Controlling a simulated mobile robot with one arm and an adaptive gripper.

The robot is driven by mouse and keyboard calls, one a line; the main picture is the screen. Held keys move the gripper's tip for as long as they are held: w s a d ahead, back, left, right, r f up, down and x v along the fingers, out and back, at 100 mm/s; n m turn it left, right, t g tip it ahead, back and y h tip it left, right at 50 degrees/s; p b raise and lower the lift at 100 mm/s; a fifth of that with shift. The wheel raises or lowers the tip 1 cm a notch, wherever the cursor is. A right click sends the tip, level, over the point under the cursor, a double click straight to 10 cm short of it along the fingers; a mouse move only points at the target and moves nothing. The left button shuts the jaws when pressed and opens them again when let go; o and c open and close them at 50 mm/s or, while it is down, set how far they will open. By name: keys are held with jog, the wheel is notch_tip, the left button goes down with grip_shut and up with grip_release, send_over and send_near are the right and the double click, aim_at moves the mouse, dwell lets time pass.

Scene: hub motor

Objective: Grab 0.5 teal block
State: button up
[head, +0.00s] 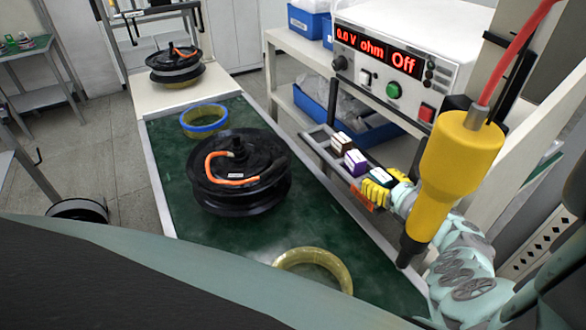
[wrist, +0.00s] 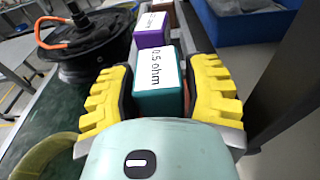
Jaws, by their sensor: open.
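The teal block (wrist: 158,102) has a white top label reading "0.5 ohm" and shows in the wrist view between the yellow fingers of my gripper (wrist: 160,98). The fingers stand on both sides of it, and a narrow gap shows at its sides. In the head view my gripper (head: 382,186) is at the near end of the block rack, and the teal block (head: 381,176) is mostly hidden by the fingers. A purple block (head: 355,162) stands just beyond it in the row.
A brown block (head: 341,143) stands at the rack's far end. A black hub motor (head: 240,190) sits on the green table (head: 215,240), left of the rack. A yellow ring (head: 313,257) lies in front. A yellow hanging tool (head: 455,160) is close to my arm.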

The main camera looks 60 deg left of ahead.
jog(key=shift+c, duration=0.2)
grip_shut()
jog(key=shift+r, duration=0.15)
dwell(0.4)
